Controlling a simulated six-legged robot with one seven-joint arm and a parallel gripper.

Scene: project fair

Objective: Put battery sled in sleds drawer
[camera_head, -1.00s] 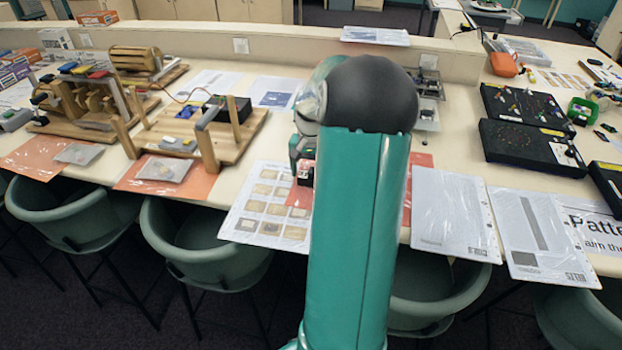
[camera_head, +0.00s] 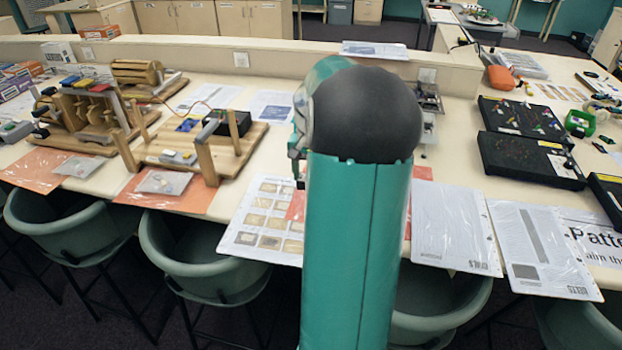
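My teal arm with its black rounded joint fills the middle of the view. Only a sliver of my gripper (camera_head: 299,168) shows at the arm's left side, low over the bench near the sample sheet; its fingers are mostly hidden, so I cannot see whether it holds anything. I cannot make out a battery sled. A grey metallic unit (camera_head: 428,103) stands partly hidden just right of the black joint. I cannot tell whether it holds the sleds drawer, and no open drawer is visible.
Wooden mechanism models (camera_head: 205,145) stand on the left of the bench (camera_head: 455,165). A sheet of sample squares (camera_head: 262,225) and plastic-covered sheets (camera_head: 453,230) lie along the front edge. Black boxes (camera_head: 530,160) sit at right. Green chairs (camera_head: 205,255) line the front; a low partition (camera_head: 300,55) runs behind.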

